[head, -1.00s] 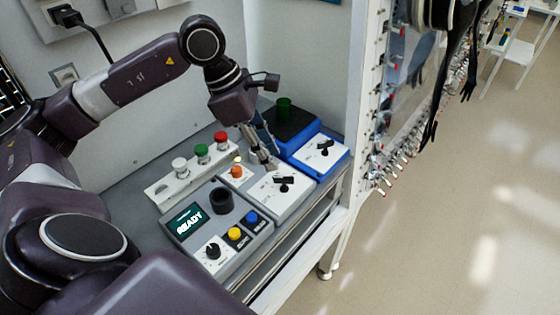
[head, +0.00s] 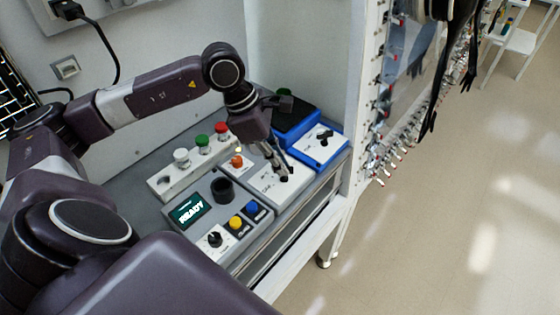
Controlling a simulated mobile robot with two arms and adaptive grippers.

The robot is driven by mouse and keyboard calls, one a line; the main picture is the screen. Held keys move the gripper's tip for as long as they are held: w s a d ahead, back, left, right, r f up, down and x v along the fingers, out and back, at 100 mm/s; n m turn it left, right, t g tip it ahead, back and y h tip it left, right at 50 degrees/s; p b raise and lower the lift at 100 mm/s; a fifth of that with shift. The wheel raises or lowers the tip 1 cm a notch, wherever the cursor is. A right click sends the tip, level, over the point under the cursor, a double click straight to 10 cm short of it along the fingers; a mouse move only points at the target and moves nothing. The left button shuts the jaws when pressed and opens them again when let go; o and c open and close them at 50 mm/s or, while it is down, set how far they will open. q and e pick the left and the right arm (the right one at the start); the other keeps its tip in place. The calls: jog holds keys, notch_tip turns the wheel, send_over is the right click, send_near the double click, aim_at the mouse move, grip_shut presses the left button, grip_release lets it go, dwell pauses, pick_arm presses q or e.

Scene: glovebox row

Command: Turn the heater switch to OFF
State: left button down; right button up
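My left gripper (head: 283,172) reaches down from the back with its fingertips at the black rotary switch (head: 286,179) on a white panel of the grey unit. The fingers partly hide this switch, and I cannot tell whether they are closed on it or only touching it. A second black rotary switch (head: 323,136) is on the sloped white panel of the blue unit (head: 302,126) to the right, clear of the gripper. The panel lettering is too small to read, so I cannot tell which switch is labelled heater. My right gripper is not in view.
In front stands a console with a READY screen (head: 188,212), a black knob (head: 215,240), and yellow (head: 236,222) and blue buttons. Red, green and white knobs (head: 181,157) line a strip behind. An orange button (head: 236,161) sits left of the gripper. A white post (head: 366,100) stands right.

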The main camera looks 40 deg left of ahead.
pick_arm(q)
jog(key=n+t+b, duration=0.1)
jog(key=n+b, duration=0.2)
jog(key=shift+d+f+y, duration=0.1)
jog(key=shift+y, duration=0.3)
jog(key=shift+s+n+t+y+b, duration=0.1)
jog(key=shift+n+t+y+b, duration=0.2)
jog(key=shift+n+b, duration=0.7)
jog(key=shift+d+r+n+y+b, duration=0.1)
jog(key=shift+r+n+y+b, duration=0.1)
jog(key=shift+n, duration=0.45)
jog(key=shift+d+r+n+y+b, duration=0.1)
jog(key=shift+n+y+b, duration=0.1)
jog(key=shift+n, duration=0.45)
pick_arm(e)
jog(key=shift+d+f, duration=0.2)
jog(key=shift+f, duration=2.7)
pick_arm(q)
jog(key=shift+a, duration=0.1)
